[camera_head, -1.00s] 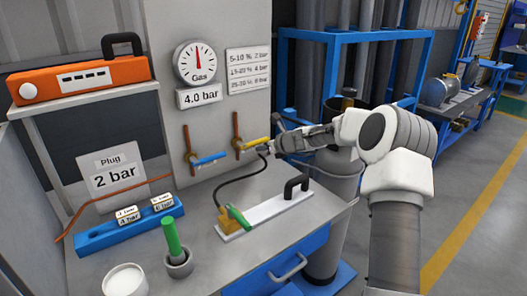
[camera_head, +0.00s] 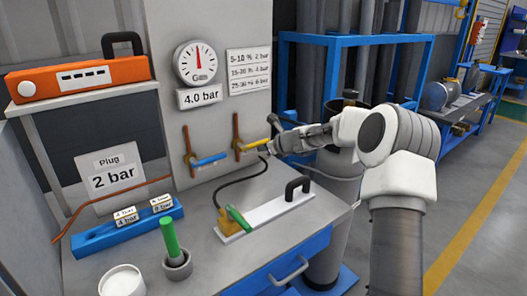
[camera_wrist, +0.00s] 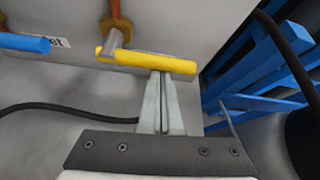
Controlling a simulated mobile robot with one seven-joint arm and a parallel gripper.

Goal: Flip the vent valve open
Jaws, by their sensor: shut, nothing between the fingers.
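Two lever valves sit on the grey panel, one with a blue handle (camera_head: 210,160) and one with a yellow handle (camera_head: 252,145). Both handles stick out sideways to the right of their copper pipes. No label that I can read says which is the vent valve. My gripper (camera_head: 268,148) is at the right end of the yellow handle. In the wrist view, my gripper (camera_wrist: 161,78) is shut and empty. Its fingertips lie at the lower edge of the yellow handle (camera_wrist: 150,61), seemingly touching it; the exact contact is hidden. The blue handle (camera_wrist: 22,41) is at the left.
A gauge (camera_head: 195,62) marked Gas hangs above a 4.0 bar sign. A black hose (camera_head: 232,185) runs below the valves to a fitting with a green lever (camera_head: 238,217) on a white plate. Blue frame bars (camera_wrist: 265,70) stand close at the right.

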